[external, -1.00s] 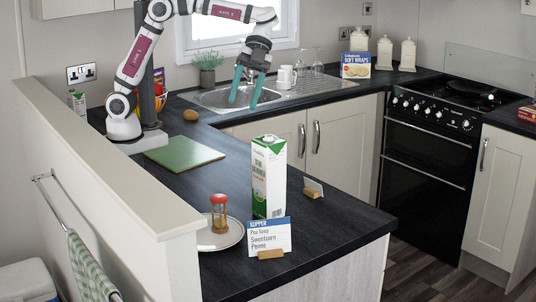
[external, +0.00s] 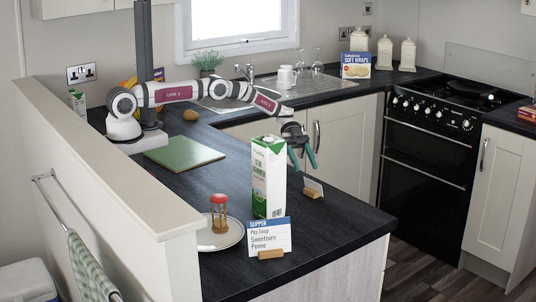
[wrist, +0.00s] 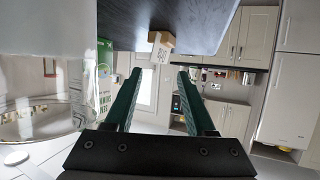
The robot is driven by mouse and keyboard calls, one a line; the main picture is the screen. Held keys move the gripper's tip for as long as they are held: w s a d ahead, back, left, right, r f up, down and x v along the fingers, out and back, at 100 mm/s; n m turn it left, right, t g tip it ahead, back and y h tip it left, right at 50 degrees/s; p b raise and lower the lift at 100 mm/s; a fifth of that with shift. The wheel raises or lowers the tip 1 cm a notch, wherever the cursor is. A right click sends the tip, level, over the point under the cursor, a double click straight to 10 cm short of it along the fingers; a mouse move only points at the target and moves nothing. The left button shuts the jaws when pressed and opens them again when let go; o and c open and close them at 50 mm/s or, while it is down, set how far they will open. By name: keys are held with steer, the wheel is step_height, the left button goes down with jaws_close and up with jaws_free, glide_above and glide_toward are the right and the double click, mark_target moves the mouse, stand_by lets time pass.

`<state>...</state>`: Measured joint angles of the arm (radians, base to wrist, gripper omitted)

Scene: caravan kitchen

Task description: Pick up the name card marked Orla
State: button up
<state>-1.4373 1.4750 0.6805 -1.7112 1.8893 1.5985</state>
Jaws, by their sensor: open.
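A small white card in a wooden block holder (external: 313,187) stands on the dark counter, right of the milk carton. Its face is turned away in the external view. In the wrist view the block and white card (wrist: 160,48) lie beyond the fingertips, roughly centred between them; the dark lettering is too small to read surely. My gripper (external: 305,168) has its two green fingers spread, just above and behind the card, right of the carton. In the wrist view my gripper (wrist: 159,72) has nothing between its fingers.
The tall green-and-white carton (external: 268,178) stands close left of my gripper. A supper menu card (external: 270,234), a plate (external: 232,240) with a red-topped wooden timer (external: 219,212), and a green board (external: 184,154) are also on the counter. The counter edge is close right of the card.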

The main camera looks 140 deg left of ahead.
mark_target(311, 181)
steer(key=x, duration=0.7)
jaws_close()
steer(key=shift+d, duration=0.1)
